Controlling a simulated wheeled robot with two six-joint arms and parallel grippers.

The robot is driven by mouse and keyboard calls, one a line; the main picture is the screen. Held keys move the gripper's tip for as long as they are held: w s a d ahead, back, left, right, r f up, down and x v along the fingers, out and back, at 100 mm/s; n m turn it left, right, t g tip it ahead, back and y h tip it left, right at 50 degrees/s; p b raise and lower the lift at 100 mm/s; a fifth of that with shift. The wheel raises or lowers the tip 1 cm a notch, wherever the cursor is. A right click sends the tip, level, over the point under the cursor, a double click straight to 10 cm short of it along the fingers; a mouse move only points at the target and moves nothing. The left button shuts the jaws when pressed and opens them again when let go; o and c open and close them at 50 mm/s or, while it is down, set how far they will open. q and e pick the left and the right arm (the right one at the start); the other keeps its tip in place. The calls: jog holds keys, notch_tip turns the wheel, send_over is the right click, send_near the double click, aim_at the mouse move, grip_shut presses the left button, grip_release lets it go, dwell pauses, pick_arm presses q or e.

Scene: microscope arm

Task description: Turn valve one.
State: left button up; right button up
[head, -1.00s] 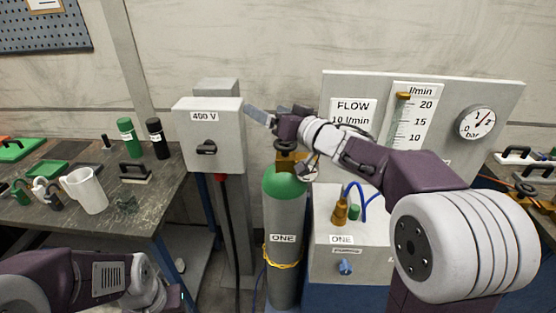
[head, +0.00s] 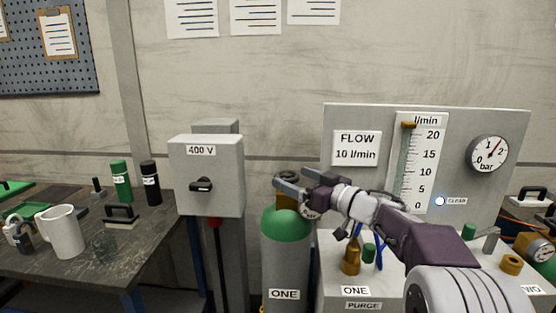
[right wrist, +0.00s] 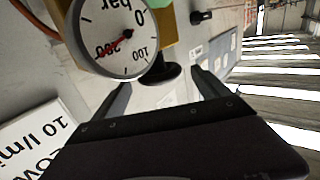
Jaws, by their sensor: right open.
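The gas cylinder (head: 286,255) is grey with a green shoulder and a label reading ONE. On top is a brass valve body (head: 283,200) with a dark handwheel (head: 290,175), valve one. My right gripper (head: 279,179) is open at the height of the handwheel, its fingers partly covering it. In the right wrist view the black handwheel (right wrist: 163,74) shows ahead, between the two open fingers. Whether they touch it I cannot tell. A round gauge (right wrist: 118,35) hides part of the wheel there. My left gripper is not in view.
A grey 400 V switch box (head: 210,170) stands close left of the cylinder. The flow panel (head: 465,195) with flow tube and bar gauge (head: 487,153) is at right. A bench (head: 130,235) with a white mug (head: 61,232) and bottles is at left.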

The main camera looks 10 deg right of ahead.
aim_at(278, 172)
jog(key=shift+b+x, duration=0.85)
jog(key=shift+x, duration=0.2)
jog(key=x, duration=0.4)
jog(key=shift+w+a+f, duration=0.15)
jog(key=shift+w+a, duration=0.1)
jog(key=shift+w, duration=0.1)
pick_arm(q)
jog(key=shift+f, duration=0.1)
pick_arm(e)
jog(key=c, duration=1.4)
